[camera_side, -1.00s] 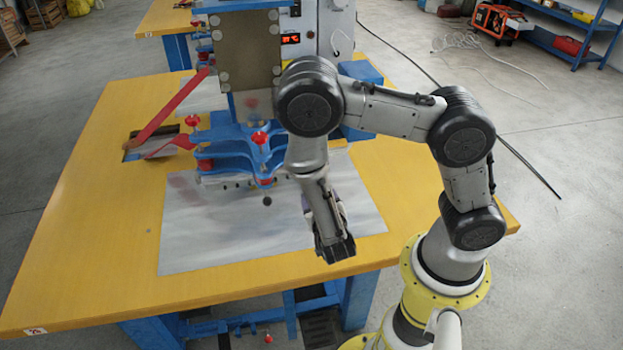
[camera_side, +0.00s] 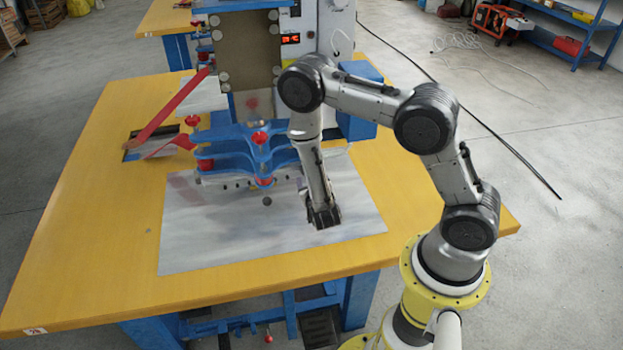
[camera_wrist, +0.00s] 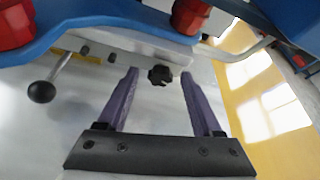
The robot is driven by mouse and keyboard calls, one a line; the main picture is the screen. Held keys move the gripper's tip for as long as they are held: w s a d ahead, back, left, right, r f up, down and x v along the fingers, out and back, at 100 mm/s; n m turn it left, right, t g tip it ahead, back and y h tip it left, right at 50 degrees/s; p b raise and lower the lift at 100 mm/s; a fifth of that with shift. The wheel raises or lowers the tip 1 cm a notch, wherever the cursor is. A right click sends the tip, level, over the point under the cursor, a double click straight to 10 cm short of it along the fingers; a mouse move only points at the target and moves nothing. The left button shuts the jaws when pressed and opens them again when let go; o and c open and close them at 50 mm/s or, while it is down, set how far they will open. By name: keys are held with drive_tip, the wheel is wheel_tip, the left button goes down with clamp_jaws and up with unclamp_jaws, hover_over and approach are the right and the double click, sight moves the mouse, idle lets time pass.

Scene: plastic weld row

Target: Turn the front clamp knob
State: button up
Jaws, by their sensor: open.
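A small black lobed knob (camera_wrist: 160,75), which looks like the front clamp knob, sits on the front of the pale clamp bar (camera_wrist: 130,42) under the blue frame. In the wrist view it lies between the tips of my two purple fingers, seemingly beyond them, with clear room on both sides. I cannot make it out in the side view, where my arm is close by. My gripper (camera_side: 323,217) is open and empty, low over the grey sheet (camera_side: 225,232), to the right of the clamp.
A lever with a black ball end (camera_wrist: 41,92) sticks out left of the knob; its ball also shows in the side view (camera_side: 267,201). The blue frame (camera_side: 230,140) with red knobs (camera_side: 260,138) overhangs the bar. The sheet in front is clear.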

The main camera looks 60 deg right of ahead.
clamp_jaws()
idle(0.3)
idle(0.3)
drive_tip(key=n, duration=0.1)
drive_tip(key=n+g+h, duration=0.1)
drive_tip(key=n, duration=0.1)
drive_tip(key=shift+w+a+f+h, duration=0.1)
drive_tip(key=shift+a+f+h, duration=0.05)
drive_tip(key=shift+h, duration=0.15)
drive_tip(key=n+h, duration=0.1)
drive_tip(key=n, duration=0.2)
drive_tip(key=shift+f+g+h, duration=0.1)
drive_tip(key=shift+g+h, duration=0.3)
drive_tip(key=n+h, duration=0.1)
drive_tip(key=n, duration=0.2)
drive_tip(key=shift+w+f+n+h, duration=0.1)
drive_tip(key=shift+n+h, duration=0.3)
drive_tip(key=shift+f+n+h, duration=0.1)
drive_tip(key=shift+n+h, duration=0.6)
drive_tip(key=shift+n, duration=1.1)
drive_tip(key=shift+t, duration=0.3)
